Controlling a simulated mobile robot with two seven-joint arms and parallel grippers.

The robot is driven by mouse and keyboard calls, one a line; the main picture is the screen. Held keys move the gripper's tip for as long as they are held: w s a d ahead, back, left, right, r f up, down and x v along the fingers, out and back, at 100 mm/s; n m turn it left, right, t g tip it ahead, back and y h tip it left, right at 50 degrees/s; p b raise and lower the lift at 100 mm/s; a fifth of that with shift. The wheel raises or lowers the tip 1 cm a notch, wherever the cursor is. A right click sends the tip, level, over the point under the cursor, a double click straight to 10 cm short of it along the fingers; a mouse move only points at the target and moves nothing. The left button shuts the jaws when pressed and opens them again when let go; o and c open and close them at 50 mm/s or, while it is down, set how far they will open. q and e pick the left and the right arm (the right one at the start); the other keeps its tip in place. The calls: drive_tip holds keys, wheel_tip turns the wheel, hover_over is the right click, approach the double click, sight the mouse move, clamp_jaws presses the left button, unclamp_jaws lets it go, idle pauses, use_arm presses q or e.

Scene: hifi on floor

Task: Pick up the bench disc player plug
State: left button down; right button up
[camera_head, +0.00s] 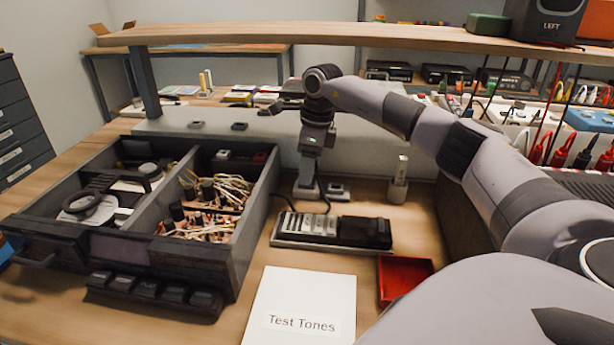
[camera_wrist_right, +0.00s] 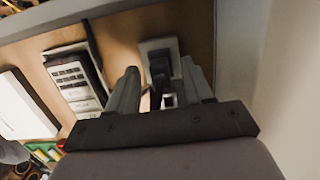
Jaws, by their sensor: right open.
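My right gripper (camera_head: 306,184) points down at the back of the bench, just above a small light wall-plate-like socket base. In the right wrist view its two grey fingers (camera_wrist_right: 160,72) are open, one on each side of a dark plug (camera_wrist_right: 158,64). The plug stands on a pale square plate (camera_wrist_right: 172,45); I cannot tell whether the fingers touch it. In the head view the fingers hide most of the plug. A black cord (camera_head: 324,198) runs beside the gripper. The opened disc player (camera_head: 130,255) lies at left with its inner parts showing. My left gripper is not in view.
A second small socket (camera_head: 338,191) sits just right of the gripper. A keyed device (camera_head: 305,228), a white "Test Tones" sheet (camera_head: 300,295) and a red tray (camera_head: 404,276) lie in front. A shelf (camera_head: 380,38) spans overhead. A small upright holder (camera_head: 399,185) stands at right.

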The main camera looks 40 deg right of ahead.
drive_tip(key=shift+f, duration=0.5)
drive_tip(key=shift+c, duration=0.3)
clamp_jaws()
drive_tip(key=shift+w, duration=0.1)
drive_tip(key=shift+r, duration=0.1)
